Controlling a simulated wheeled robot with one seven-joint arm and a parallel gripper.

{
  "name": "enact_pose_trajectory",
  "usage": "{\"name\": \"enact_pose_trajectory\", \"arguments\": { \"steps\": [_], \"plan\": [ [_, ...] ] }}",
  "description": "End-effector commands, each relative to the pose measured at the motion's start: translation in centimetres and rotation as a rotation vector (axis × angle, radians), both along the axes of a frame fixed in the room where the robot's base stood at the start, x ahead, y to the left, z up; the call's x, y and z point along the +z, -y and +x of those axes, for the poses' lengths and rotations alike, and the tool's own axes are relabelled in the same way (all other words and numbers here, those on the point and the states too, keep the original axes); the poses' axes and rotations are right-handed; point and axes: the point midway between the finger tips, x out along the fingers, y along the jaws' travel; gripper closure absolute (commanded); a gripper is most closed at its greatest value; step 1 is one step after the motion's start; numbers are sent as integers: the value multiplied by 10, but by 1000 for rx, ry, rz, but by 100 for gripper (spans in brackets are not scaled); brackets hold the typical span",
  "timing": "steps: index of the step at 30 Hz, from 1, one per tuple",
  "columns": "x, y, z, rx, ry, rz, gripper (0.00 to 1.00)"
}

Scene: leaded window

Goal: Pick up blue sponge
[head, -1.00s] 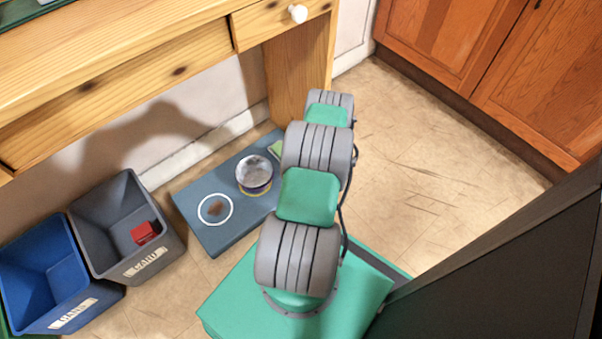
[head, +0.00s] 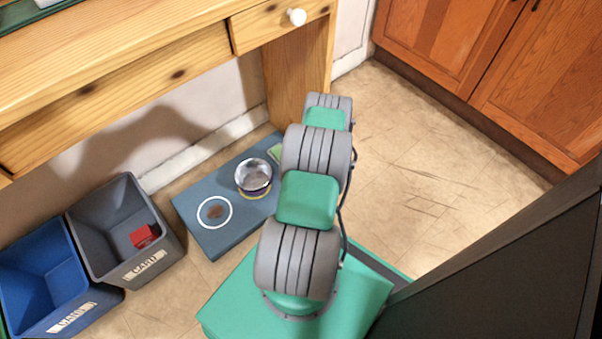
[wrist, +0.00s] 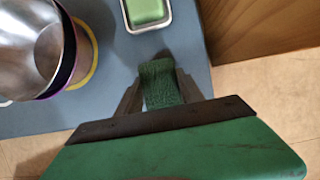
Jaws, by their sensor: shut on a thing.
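My gripper (wrist: 162,88) is shut on a dark green, rough-textured block (wrist: 160,82) that looks like a sponge. The block stands out between the two fingers, over or on the blue-grey board; I cannot tell whether it touches the board. No plainly blue sponge shows in either view. In the head view my arm hides my gripper and the block.
On the blue-grey board (head: 212,238) are a metal bowl (head: 253,175) with purple and yellow around its base, a white ring (head: 230,218) around a brown stain, and a small metal tray (wrist: 130,24) with a green block (wrist: 148,10). Grey (head: 110,205) and blue (head: 35,265) bins stand left.

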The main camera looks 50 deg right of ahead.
Motion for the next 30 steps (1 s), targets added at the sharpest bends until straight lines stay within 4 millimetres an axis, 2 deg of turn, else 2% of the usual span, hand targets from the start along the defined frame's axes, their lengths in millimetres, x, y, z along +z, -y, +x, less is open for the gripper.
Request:
{"name": "enact_pose_trajectory", "arguments": {
  "steps": [6, 10, 13, 16, 23, 24, 27, 30],
  "plan": [
    [0, 0, 0, 0, 0, 0, 93],
    [8, 0, 0, 0, 1, -1, 93],
    [21, 1, 0, 0, 1, -1, 93],
    [43, -1, -1, 0, 0, 0, 93],
    [106, -49, -27, -1, -1, 1, 93],
    [108, -62, -34, -2, -2, 4, 93],
    [119, -88, -48, -1, -1, 3, 93],
    [126, -105, -58, -1, -1, 1, 93]
  ]
}}
